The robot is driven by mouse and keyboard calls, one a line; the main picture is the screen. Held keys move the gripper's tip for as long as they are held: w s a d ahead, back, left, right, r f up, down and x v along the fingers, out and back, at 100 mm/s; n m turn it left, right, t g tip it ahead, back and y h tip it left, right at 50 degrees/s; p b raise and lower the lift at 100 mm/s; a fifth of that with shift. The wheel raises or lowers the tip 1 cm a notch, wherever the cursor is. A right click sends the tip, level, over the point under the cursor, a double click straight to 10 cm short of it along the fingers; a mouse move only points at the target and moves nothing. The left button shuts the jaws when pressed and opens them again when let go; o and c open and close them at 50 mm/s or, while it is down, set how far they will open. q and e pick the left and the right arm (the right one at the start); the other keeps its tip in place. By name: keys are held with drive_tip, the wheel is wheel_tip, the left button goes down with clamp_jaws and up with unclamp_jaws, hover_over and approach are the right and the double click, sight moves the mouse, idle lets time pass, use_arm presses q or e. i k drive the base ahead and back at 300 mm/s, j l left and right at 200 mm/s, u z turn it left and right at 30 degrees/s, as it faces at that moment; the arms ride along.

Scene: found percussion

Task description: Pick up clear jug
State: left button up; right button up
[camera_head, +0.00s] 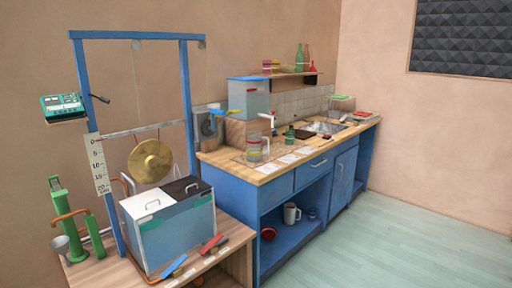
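A clear jug (254,151) stands upright on the wooden counter (262,174), near its front left end. It is see-through, with yellow and reddish marks or contents that are too small to make out. A wooden box (236,130) is right behind it. Neither my left nor my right gripper shows in the head view. The jug appears to stand free, with nothing holding it.
A clear tank (248,99) sits on the wooden box. White cards (287,158) lie right of the jug. A low table (230,240) at left holds a water tank (168,235) under a blue frame (188,95) with a hanging gong (150,162). The floor (370,240) at right is clear.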

sight(254, 139)
drive_tip(key=i+l+u, duration=0.15)
drive_tip(key=i, duration=0.35)
drive_tip(key=i+l+u, duration=0.2)
drive_tip(key=i, duration=0.3)
drive_tip(key=i+l+u, duration=0.15)
drive_tip(key=i+l, duration=0.2)
drive_tip(key=i, duration=0.15)
